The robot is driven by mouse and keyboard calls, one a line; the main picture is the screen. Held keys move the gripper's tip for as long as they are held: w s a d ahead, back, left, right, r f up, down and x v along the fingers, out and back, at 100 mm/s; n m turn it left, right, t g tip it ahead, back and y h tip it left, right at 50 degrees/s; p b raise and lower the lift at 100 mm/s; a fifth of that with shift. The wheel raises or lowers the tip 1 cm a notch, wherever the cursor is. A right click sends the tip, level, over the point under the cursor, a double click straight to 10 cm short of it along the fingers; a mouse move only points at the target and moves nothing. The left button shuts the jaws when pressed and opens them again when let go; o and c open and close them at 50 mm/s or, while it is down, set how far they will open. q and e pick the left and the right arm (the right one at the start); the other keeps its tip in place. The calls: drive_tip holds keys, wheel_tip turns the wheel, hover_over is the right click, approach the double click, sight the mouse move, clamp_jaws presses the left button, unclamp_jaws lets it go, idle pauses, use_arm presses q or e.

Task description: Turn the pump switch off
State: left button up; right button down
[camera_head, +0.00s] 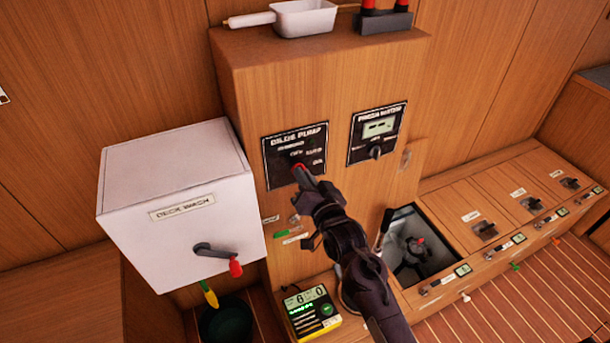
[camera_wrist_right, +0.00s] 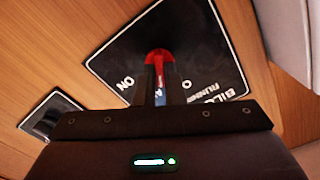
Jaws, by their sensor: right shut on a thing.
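The black bilge pump panel (camera_head: 296,155) is on the wooden cabinet front in the head view. It also shows in the right wrist view (camera_wrist_right: 215,60), with "ON" and part of "BILGE" readable. A red switch lever (camera_wrist_right: 158,57) stands out from this panel. My right gripper (camera_head: 303,176) is at the lower part of the panel. Its fingers are shut on the red lever, which shows between and above the fingertips in the wrist view (camera_wrist_right: 160,88). The exact position of the switch is partly hidden by the gripper. My left gripper is not in view.
A white deck wash box (camera_head: 180,190) with a red-tipped handle juts out left of the panel. A second panel (camera_head: 377,134) with a display and knob is to the right. Below are a yellow-green meter (camera_head: 311,312) and an open hatch (camera_head: 418,245).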

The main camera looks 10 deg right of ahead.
drive_tip(key=n+p, duration=0.1)
drive_tip(key=n, duration=0.4)
drive_tip(key=shift+a+n, duration=0.1)
drive_tip(key=shift+n, duration=0.3)
idle(0.4)
drive_tip(key=c, duration=1.5)
unclamp_jaws()
drive_tip(key=shift+s, duration=0.15)
drive_tip(key=s, duration=0.2)
drive_tip(key=s+d+b, duration=0.1)
drive_tip(key=s, duration=0.2)
drive_tip(key=s+b, duration=0.1)
drive_tip(key=s, duration=0.1)
drive_tip(key=shift+s+d, duration=0.2)
drive_tip(key=shift+d, duration=0.05)
